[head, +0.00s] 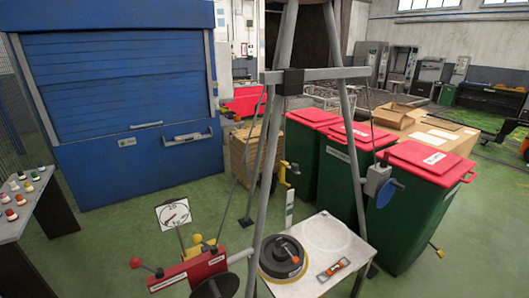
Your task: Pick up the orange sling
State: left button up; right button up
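I cannot make out a thing that is plainly an orange sling. A small white table (345,243) stands at the lower middle. On it lies a round black disc (281,258) with a small orange part (295,260) near its right side. To the right of the disc, a small orange bar-shaped piece (333,270) with a pale middle lies near the table's front edge. Either could be only part of some tool. Neither of my grippers shows in the head view, so I cannot tell their state.
A red winch-like unit (188,271) is at the lower left. Green bins with red lids (426,165) stand right, a blue shutter cabinet (120,100) left.

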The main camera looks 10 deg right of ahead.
aim_at(339, 266)
jog(key=z, duration=1.15)
